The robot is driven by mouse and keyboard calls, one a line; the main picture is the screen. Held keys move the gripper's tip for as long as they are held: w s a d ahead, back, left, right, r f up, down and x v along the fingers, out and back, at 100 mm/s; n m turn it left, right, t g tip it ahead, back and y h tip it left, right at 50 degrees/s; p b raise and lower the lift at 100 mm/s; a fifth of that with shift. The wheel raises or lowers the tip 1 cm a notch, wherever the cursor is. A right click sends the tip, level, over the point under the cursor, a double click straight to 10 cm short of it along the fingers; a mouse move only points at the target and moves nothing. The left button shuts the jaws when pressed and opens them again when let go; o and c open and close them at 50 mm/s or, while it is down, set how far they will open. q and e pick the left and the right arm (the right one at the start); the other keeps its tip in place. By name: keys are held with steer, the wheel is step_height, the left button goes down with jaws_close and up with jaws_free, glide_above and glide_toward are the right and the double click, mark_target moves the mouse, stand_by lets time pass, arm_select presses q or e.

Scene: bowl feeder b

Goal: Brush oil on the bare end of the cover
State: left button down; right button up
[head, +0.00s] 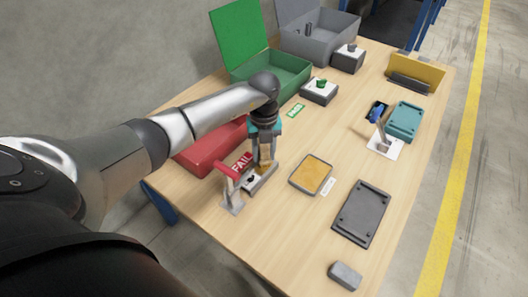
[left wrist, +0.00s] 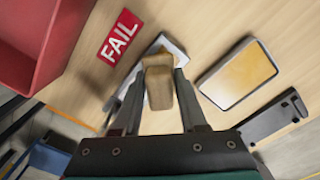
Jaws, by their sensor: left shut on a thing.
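My left gripper (head: 264,163) points down over a light grey holder (head: 259,184) near the red bin. It is shut on a tan, wooden-looking piece, probably the brush, which also shows between the fingers in the left wrist view (left wrist: 158,82). Its lower end and any bristles are hidden. A shallow tray with an amber surface (head: 311,174), perhaps the oil, lies right of the gripper. A dark grey flat plate (head: 361,213) lies farther right, and a teal one (head: 405,121) lies behind it. I cannot tell which is the cover. My right gripper is not in view.
A red-handled clamp (head: 230,188) stands close left of the gripper. A red bin (head: 205,150), an open green box (head: 272,77) and a grey box (head: 322,45) line the far left. A small grey block (head: 344,275) lies at the near edge. The middle tabletop is mostly clear.

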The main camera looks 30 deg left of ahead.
mark_target(255, 166)
arm_select(q)
steer(key=shift+f+b, duration=0.7)
steer(key=shift+f, duration=0.3)
stand_by(0.6)
steer(key=s+p, duration=0.1)
steer(key=p, duration=0.1)
steer(key=s+p, duration=0.1)
steer(key=shift+s+a+r, duration=0.15)
steer(key=shift+s+r, duration=0.1)
steer(key=shift+s, duration=0.1)
steer(key=shift+s+a+f+p, duration=0.1)
steer(key=shift+s+p, duration=0.45)
steer(key=shift+p, duration=0.2)
steer(key=shift+s+f, duration=0.1)
steer(key=shift+s, duration=0.05)
steer(key=shift+a+p, duration=0.1)
steer(key=shift+p, duration=0.2)
steer(key=shift+w+f+b, duration=0.15)
steer(key=shift+w+b, duration=0.2)
steer(key=shift+b, duration=0.15)
steer(key=shift+w+b, duration=0.9)
steer(key=shift+w, duration=0.2)
steer(key=shift+w+r, duration=0.3)
steer(key=shift+w, duration=0.15)
steer(key=shift+w+d+r, duration=0.1)
steer(key=shift+d, duration=0.1)
